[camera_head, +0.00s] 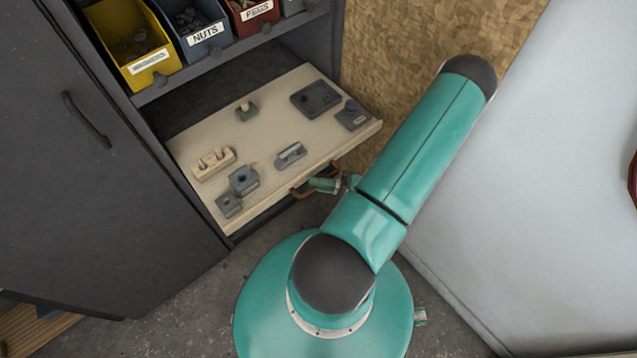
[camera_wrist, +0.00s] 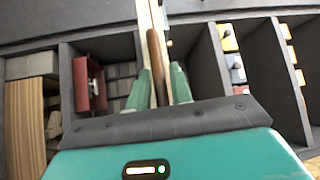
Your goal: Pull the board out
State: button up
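The board (camera_head: 262,148) is a pale wooden pull-out shelf sticking out of the dark cabinet, with small parts on it. A brown handle (camera_head: 300,192) is on its front edge. In the wrist view the board (camera_wrist: 144,22) shows edge-on as a pale strip, with the brown handle (camera_wrist: 158,62) beside it. My gripper (camera_head: 322,185) is at the handle in front of the board. In the wrist view its green fingers (camera_wrist: 161,80) lie on both sides of the handle and appear closed on it. The exact contact is partly hidden.
Grey blocks, a wooden block (camera_head: 213,163) and a dark plate (camera_head: 315,98) stand on the board. Labelled bins (camera_head: 205,35) sit above it. A closed cabinet door (camera_head: 80,170) is at left. A chipboard wall (camera_head: 400,45) and a pale panel (camera_head: 540,180) are at right.

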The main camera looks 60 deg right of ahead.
jog(key=v, duration=1.3)
jog(key=shift+s+d, duration=0.15)
jog(key=shift+s, duration=0.2)
